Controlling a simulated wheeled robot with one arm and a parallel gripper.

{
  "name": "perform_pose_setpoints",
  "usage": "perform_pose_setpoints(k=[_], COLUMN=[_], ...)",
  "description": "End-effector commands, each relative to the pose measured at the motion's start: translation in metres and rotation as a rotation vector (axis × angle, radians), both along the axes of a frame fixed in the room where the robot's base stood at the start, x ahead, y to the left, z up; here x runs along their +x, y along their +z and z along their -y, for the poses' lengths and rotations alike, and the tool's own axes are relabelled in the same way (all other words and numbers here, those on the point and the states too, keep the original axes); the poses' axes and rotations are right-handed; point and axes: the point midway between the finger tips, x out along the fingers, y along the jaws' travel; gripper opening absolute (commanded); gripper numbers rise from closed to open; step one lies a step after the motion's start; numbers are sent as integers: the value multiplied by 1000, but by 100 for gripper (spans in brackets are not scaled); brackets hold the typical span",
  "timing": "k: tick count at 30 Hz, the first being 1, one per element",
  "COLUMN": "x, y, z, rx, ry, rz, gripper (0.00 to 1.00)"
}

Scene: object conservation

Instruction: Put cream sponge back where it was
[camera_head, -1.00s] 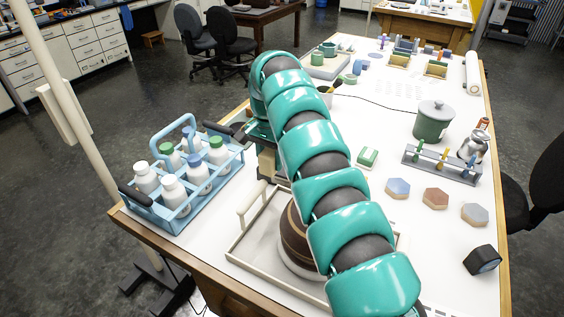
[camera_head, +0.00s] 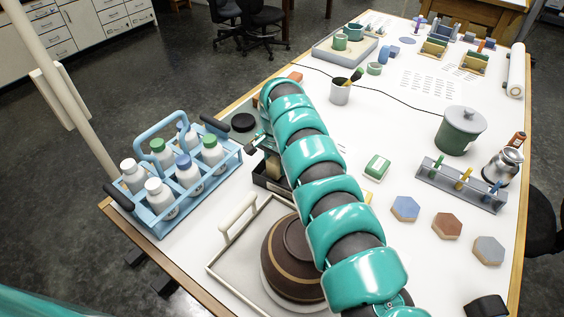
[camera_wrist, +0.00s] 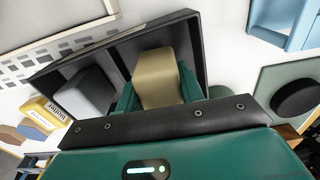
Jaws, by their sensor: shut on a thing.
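The cream sponge (camera_wrist: 158,80) is a tan-cream block between the green fingers of my gripper (camera_wrist: 160,92) in the wrist view. My gripper is shut on it. The sponge is over or inside one compartment of a black divided tray (camera_wrist: 189,35); I cannot tell whether it touches the floor. A grey block (camera_wrist: 86,93) sits in the neighbouring compartment. In the head view, my arm partly hides the black tray (camera_head: 262,184) and the cream sponge (camera_head: 273,164).
A blue bottle carrier (camera_head: 160,226) stands left of the black tray. A pale tray (camera_head: 222,268) with a brown round pot (camera_head: 283,262) lies in front. A black disc (camera_head: 243,122) lies behind. A green-and-white block (camera_head: 377,167) and hexagonal tiles (camera_head: 405,208) lie to the right.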

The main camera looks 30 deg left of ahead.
Motion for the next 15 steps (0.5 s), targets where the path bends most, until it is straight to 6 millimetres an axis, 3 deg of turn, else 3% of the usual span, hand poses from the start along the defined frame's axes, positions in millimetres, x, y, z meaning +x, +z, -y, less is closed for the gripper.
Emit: perform_pose_setpoints(k=[4, 15], x=[-7, -6], y=[-17, -23], z=[-5, -4], rx=[-1, 0], ry=[1, 0], rz=[0, 0], gripper=[16, 16])
